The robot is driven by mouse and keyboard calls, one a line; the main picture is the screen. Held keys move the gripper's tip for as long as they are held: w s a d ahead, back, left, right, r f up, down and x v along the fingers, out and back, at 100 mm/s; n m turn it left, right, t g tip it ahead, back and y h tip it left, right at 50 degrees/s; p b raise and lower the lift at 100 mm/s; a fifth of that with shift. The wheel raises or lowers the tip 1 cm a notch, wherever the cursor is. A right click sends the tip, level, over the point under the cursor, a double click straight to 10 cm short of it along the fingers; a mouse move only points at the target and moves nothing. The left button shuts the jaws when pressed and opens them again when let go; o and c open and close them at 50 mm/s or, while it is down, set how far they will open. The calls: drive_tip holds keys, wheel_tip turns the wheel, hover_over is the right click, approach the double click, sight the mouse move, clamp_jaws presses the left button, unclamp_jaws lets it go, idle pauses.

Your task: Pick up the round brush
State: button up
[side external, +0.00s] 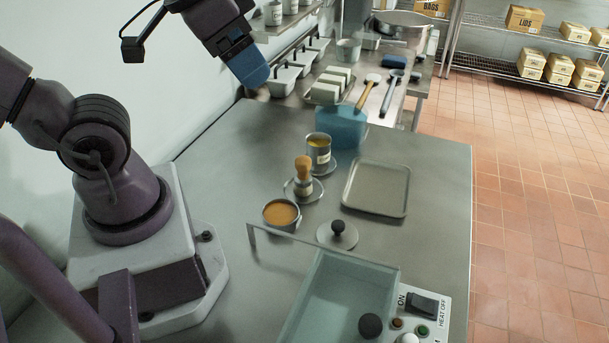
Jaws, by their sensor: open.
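The round brush (303,167) stands upright near the middle of the steel table, with a wooden knob handle on top and a short, darker lower part. It sits on a small round metal dish (315,193). My gripper (257,88) is high at the upper left of the side external view, above the table's back edge and well away from the brush. It is open and empty; its blue fingers overlap in this view, so the gap is hard to see.
A bowl of orange-brown contents (281,213) stands in front of the brush, a can with yellow contents (319,149) behind it. An empty tray (376,187) is to the right, a black-knobbed lid (337,235) and a glassy basin (340,295) nearer. A blue bin (343,129) stands behind.

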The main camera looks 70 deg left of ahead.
wheel_tip(320, 180, down, 4)
drive_tip(key=w+a+f+g, duration=0.1)
drive_tip(key=w+a+g, duration=0.1)
drive_tip(key=g, duration=0.1)
drive_tip(key=m+g+y, duration=0.2)
drive_tip(key=m+g, duration=0.1)
drive_tip(key=m, duration=1.5)
approach(303, 172)
drive_tip(key=f, duration=0.2)
drive_tip(key=a+f, duration=0.1)
drive_tip(key=f, duration=0.1)
drive_tip(key=a+f, duration=0.1)
drive_tip(key=f, duration=0.1)
drive_tip(key=shift+w+a+f, duration=0.1)
drive_tip(key=shift+a+f, duration=0.1)
drive_tip(key=shift+f, duration=0.65)
drive_tip(key=shift+a+f, duration=0.2)
drive_tip(key=shift+f, duration=0.7)
drive_tip(key=shift+w+a+f, duration=0.1)
drive_tip(key=shift+a+f, duration=0.1)
drive_tip(key=shift+f, duration=0.65)
drive_tip(key=c, duration=1)
